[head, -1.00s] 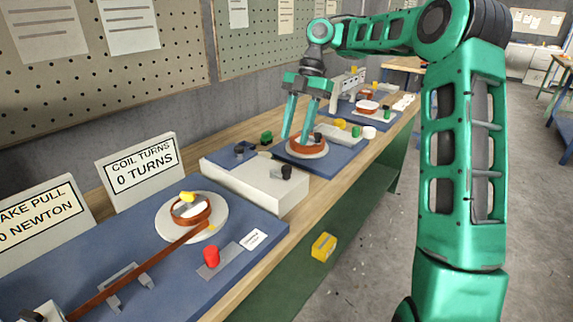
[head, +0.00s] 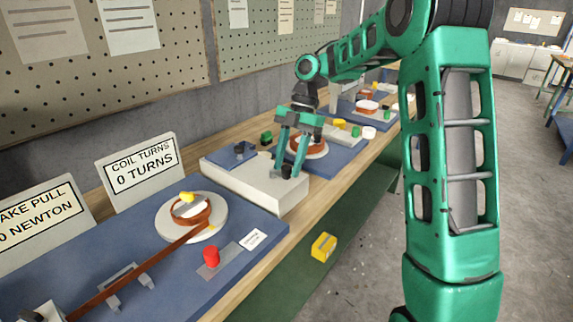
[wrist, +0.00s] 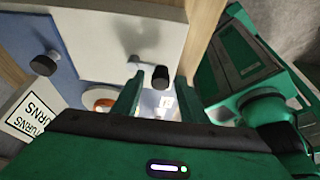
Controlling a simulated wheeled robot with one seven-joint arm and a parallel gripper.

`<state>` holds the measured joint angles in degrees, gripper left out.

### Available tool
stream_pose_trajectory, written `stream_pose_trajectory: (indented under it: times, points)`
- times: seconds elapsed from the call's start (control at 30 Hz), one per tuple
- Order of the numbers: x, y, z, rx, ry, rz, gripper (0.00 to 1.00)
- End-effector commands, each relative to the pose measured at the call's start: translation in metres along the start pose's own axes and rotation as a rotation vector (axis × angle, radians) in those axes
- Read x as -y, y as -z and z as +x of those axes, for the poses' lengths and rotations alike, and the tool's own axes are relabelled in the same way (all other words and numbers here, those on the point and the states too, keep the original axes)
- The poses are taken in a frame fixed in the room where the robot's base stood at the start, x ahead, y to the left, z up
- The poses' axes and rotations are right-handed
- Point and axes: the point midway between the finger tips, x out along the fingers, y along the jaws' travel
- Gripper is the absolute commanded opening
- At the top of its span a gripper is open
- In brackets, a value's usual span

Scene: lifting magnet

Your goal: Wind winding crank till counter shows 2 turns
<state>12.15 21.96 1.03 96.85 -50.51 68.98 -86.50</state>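The winding crank is a pale arm with a black knob (wrist: 160,77) on the white box (head: 245,183). In the head view the knob (head: 287,171) shows between my fingertips, close to them. My gripper (head: 288,168) points down over the right part of the box. In the wrist view its two green fingers (wrist: 157,100) stand apart with a gap between them, and the knob shows in line with that gap. I cannot tell whether a finger touches it. The counter sign (head: 145,172) reads "COIL TURNS 0 TURNS".
A blue board (head: 130,268) in front carries a coil on a white disc (head: 165,215), a long brown bar and a red knob (head: 211,257). Another sign (head: 38,222) shows 0 newton. A yellow block (head: 324,246) lies beside the bench. More coil stations stand farther back.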

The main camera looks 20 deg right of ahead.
Motion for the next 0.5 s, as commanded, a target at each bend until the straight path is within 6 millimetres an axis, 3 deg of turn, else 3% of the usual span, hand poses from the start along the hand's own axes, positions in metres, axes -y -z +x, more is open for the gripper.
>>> stream_pose_trajectory:
  times: [0.33,0.37,0.5]
  points:
    - [-0.0001,-0.0004,0.0034,0.001,-0.001,0.000,0.39]
    - [-0.0001,-0.0004,0.0034,0.001,-0.001,0.000,0.37]
    - [-0.0001,-0.0003,0.0033,0.001,-0.001,0.000,0.03]
